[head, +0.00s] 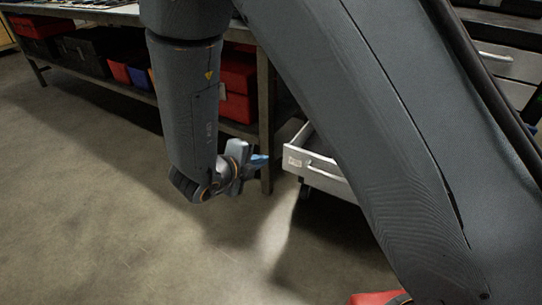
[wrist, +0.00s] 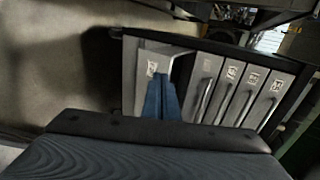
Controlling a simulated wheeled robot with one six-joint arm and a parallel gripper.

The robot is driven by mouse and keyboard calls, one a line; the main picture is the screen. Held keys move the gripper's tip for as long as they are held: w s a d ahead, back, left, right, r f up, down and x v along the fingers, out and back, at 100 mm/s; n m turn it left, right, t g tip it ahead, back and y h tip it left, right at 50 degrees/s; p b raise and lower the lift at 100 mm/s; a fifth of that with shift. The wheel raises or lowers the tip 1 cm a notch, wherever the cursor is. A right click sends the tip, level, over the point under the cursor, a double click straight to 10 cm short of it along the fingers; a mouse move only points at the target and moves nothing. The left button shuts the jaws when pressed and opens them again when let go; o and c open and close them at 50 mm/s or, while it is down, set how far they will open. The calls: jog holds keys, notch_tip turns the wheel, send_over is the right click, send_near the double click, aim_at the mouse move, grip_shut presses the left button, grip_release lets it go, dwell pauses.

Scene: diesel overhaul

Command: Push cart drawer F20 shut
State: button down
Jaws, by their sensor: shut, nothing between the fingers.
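The pulled-out drawer (head: 325,183), light grey with a small label and a bar handle, stands open low on the cart in the head view. The label is too small to read surely as F20. My gripper (head: 262,162) is just left of the drawer front in the head view, with a small gap between them. In the wrist view the shut blue fingers (wrist: 160,92) overlap the drawer front near its label; contact cannot be told. My arm hides much of the cart.
Several shut drawers with bar handles (wrist: 225,92) line up beside the open one. A workbench leg (head: 266,120) stands close behind my gripper. Red bins (head: 238,85) sit on the bench's lower shelf. A red object (head: 378,298) shows at the bottom. The floor at left is clear.

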jog(key=b, duration=0.2)
send_near(286, 148)
notch_tip(286, 148, down, 3)
jog(key=w, duration=0.1)
jog(key=w+d, duration=0.2)
jog(key=shift+w+d, duration=0.2)
jog(key=shift+w, duration=0.15)
jog(key=shift+w+d, duration=0.2)
jog(key=shift+w, duration=0.1)
